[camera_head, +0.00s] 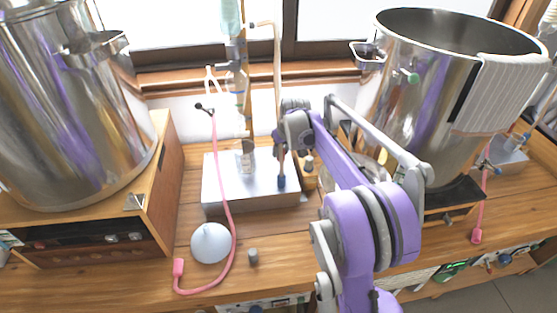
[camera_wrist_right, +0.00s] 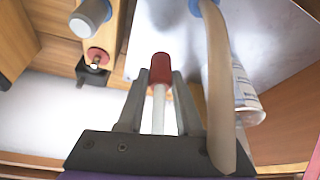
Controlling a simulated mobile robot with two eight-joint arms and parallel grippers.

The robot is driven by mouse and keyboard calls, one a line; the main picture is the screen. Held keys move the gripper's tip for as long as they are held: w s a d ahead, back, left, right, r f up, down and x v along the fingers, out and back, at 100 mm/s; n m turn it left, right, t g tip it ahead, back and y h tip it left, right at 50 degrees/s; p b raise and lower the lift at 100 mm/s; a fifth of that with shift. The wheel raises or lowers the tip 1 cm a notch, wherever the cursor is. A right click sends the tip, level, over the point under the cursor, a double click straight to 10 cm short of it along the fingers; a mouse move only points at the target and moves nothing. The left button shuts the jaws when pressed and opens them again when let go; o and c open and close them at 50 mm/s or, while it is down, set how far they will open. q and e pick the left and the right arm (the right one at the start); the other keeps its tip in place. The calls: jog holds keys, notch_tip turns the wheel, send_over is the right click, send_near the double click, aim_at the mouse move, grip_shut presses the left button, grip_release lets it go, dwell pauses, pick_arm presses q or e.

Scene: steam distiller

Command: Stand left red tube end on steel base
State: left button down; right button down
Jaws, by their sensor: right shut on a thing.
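My right gripper (camera_head: 287,140) is over the right part of the left steel base (camera_head: 215,190), a low silver block on the bench. In the right wrist view its fingers (camera_wrist_right: 161,82) are closed around a pale tube with a red end (camera_wrist_right: 160,67). The red end sticks out past the fingertips, in front of the steel base (camera_wrist_right: 265,30). I cannot tell whether it touches the base. In the head view the held tube cannot be made out at the gripper. My left gripper is not in view.
A tan hose (camera_head: 278,90) with a blue end (camera_head: 281,183) stands close beside the gripper. A pink hose (camera_head: 228,205) crosses the base's left front. A round white flask (camera_head: 211,243) and a grey cylinder (camera_head: 253,257) are in front. Large steel pots (camera_head: 75,110) (camera_head: 415,95) flank it.

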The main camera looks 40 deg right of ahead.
aim_at(282, 155)
jog(key=shift+f, duration=1.75)
jog(key=shift+f, duration=0.1)
jog(key=c, duration=0.6)
grip_release()
jog(key=shift+o, duration=0.2)
jog(key=v, duration=1.2)
jog(key=s+a+f+n, duration=0.1)
jog(key=s+a+f, duration=0.1)
jog(key=s+a, duration=0.55)
jog(key=s+a+f+n, duration=0.1)
jog(key=s+a, duration=0.3)
jog(key=a, duration=0.6)
jog(key=s+a+f, duration=0.4)
jog(key=s, duration=0.2)
jog(key=s+a+f+y, duration=0.1)
jog(key=s+a+f, duration=0.3)
jog(key=s, duration=0.3)
jog(key=shift+s+a+f+n+t+p, duration=0.3)
jog(key=shift+f+n+t, duration=0.1)
jog(key=shift+f, duration=0.1)
